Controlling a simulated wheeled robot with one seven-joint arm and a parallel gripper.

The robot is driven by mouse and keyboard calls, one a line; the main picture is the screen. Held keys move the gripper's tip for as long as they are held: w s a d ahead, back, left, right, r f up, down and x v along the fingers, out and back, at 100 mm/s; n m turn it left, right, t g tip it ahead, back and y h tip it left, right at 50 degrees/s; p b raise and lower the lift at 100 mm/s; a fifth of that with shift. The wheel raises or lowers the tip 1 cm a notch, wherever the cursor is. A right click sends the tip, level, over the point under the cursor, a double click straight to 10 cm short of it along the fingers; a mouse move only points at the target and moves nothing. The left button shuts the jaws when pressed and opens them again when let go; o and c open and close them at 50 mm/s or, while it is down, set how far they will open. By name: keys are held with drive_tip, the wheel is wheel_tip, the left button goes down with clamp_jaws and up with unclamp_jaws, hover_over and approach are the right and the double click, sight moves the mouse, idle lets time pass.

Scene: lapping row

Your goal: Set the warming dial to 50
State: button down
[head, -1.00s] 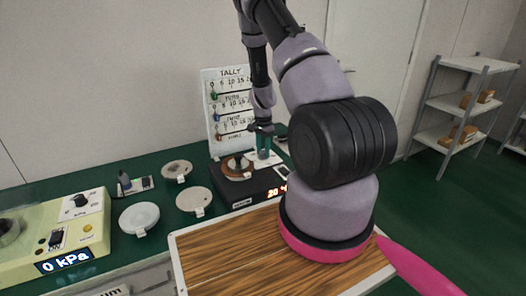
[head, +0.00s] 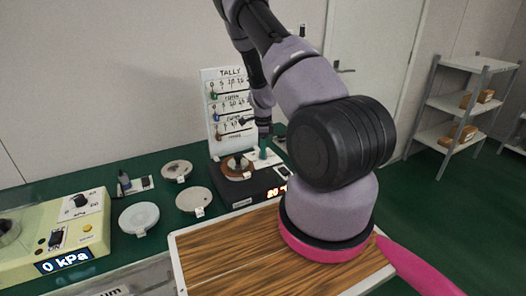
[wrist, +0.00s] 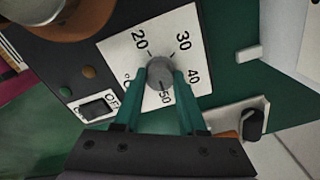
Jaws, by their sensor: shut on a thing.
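The warming dial is a round grey knob (wrist: 160,72) on a white scale plate (wrist: 121,52) marked 20, 30, 40 and 50, in the wrist view. The teal fingers of my gripper (wrist: 160,88) are shut on the knob, one on each side. I cannot make out a pointer on the knob. In the head view, my gripper (head: 263,150) is over the right part of the black warmer (head: 238,192). The warmer's red display (head: 276,192) shows 20 and is partly hidden by my arm.
A rocker switch (wrist: 97,107) sits beside the scale plate. A brown round plate (head: 237,167) is on the warmer. Pale discs (head: 138,217) and a kPa unit (head: 75,240) stand to the left. A tally board (head: 229,110) stands behind.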

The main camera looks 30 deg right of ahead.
drive_tip(key=shift+m, duration=0.6)
drive_tip(key=shift+c, duration=2.3)
unclamp_jaws()
wheel_tip(320, 180, up, 11)
